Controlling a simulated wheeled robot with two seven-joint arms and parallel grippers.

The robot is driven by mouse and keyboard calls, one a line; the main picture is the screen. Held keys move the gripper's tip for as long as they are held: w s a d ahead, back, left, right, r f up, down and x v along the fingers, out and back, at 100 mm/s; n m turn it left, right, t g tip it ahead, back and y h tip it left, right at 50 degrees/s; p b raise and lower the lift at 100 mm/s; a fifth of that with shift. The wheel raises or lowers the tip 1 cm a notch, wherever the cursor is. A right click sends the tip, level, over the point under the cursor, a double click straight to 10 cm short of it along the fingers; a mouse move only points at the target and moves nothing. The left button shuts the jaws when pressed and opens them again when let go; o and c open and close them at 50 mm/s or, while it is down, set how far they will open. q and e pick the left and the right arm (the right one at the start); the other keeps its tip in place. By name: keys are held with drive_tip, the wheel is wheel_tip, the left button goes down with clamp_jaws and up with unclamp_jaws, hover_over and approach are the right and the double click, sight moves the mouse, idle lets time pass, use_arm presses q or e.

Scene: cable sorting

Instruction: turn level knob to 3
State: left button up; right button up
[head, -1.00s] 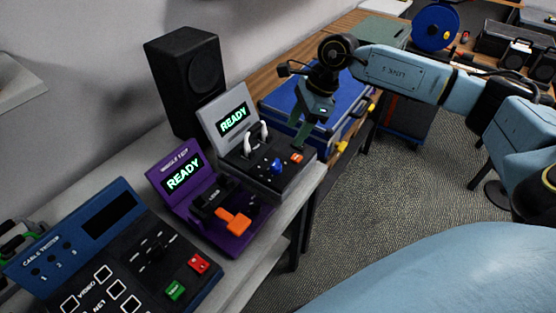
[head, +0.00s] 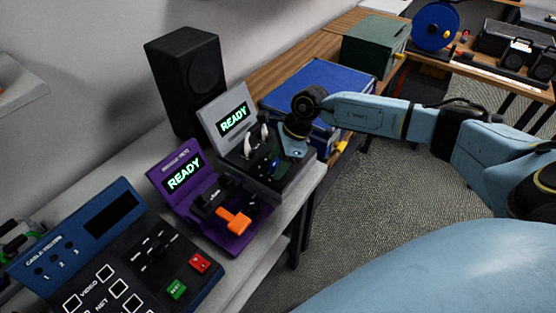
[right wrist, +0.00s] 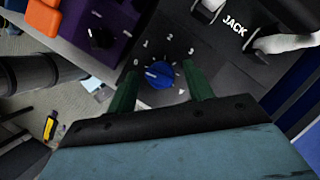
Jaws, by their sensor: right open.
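The blue level knob (right wrist: 158,76) sits on the dark top of the grey-backed tester (head: 226,116), inside a ring of numbers from 0 upward. Its pale pointer mark faces left in the right wrist view, near 0. In the head view the knob (head: 274,165) is mostly hidden by my right gripper (head: 280,160). That gripper points down over the tester. In the right wrist view the gripper (right wrist: 161,80) is open, its green fingers on either side of the knob; I cannot tell whether they touch it. My left gripper is not in view.
A purple tester (head: 182,205) with an orange handle and a blue cable tester (head: 88,222) stand to the left. A black speaker (head: 187,75) is behind. White levers (head: 250,143) stand close beside the knob. A blue case (head: 320,84) lies beyond.

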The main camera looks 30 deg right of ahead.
drive_tip(key=c, duration=1)
drive_tip(key=shift+o, duration=0.2)
